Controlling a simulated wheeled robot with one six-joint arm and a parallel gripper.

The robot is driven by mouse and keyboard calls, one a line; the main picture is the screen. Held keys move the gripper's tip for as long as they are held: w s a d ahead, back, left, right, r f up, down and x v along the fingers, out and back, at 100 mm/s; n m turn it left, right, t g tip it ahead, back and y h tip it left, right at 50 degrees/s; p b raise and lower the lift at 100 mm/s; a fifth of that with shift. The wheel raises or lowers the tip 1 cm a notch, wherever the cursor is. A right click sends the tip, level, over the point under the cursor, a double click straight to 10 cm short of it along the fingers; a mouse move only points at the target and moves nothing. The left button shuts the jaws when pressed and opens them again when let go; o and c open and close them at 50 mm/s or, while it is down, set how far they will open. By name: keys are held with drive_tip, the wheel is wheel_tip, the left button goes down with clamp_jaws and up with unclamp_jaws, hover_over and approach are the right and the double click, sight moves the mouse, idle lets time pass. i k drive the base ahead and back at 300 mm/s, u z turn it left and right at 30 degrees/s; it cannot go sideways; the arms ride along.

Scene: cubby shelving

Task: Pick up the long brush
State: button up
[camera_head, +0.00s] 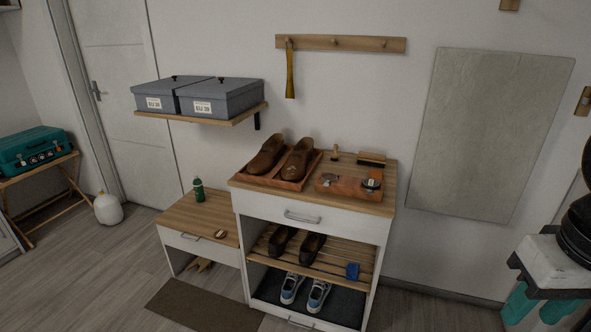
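A long, flat brush (372,158) with a light wooden edge and a dark strip lies at the back right of the wooden cabinet top (245,181).
Brown shoes (298,160) sit in a tray (310,176) on the cabinet's left. Above are a peg rail (355,44) with a hanging shoehorn (290,72) and a shelf (240,116) with grey boxes. A low bench (180,217) adjoins the cabinet. Floor is open at left.

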sight(364, 158)
drive_tip(key=u, duration=0.15)
drive_tip(key=i, duration=1.9)
drive_tip(key=z, duration=0.25)
